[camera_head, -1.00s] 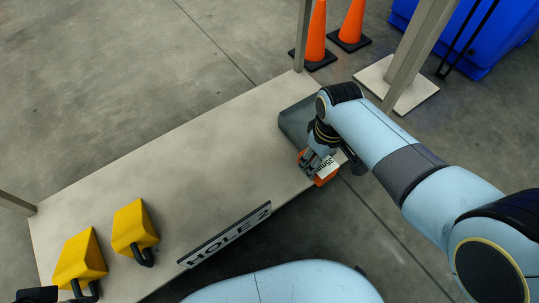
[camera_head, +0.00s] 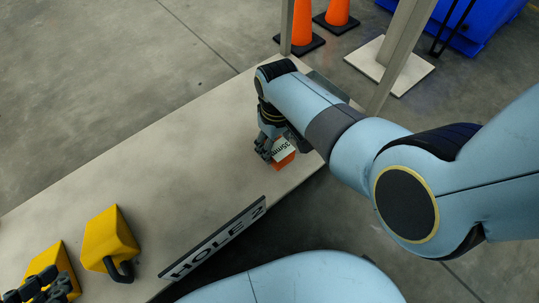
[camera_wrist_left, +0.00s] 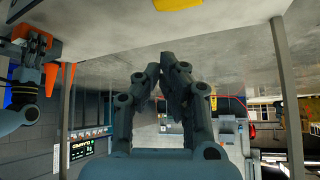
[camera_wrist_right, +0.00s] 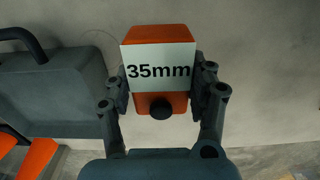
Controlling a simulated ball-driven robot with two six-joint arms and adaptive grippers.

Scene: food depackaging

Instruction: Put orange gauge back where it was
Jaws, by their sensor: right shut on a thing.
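The orange gauge (camera_head: 284,160), with a white "35mm" label, is near the table's front edge in the head view. It also shows upright between my right gripper's fingers in the right wrist view (camera_wrist_right: 160,103). My right gripper (camera_head: 266,148) is shut on it; its fingers press both sides. I cannot tell whether the gauge touches the table. My left gripper (camera_head: 45,285) is at the lower left, by a yellow block. In the left wrist view my left gripper's (camera_wrist_left: 161,68) fingertips meet with nothing between them.
Two yellow blocks (camera_head: 108,237) (camera_head: 48,262) with black handles are at the table's left. A grey block (camera_wrist_right: 55,92) with a handle stands beside the gauge. The "HOLE 2" sign (camera_head: 213,238) is along the front edge. The table (camera_head: 180,165) middle is clear.

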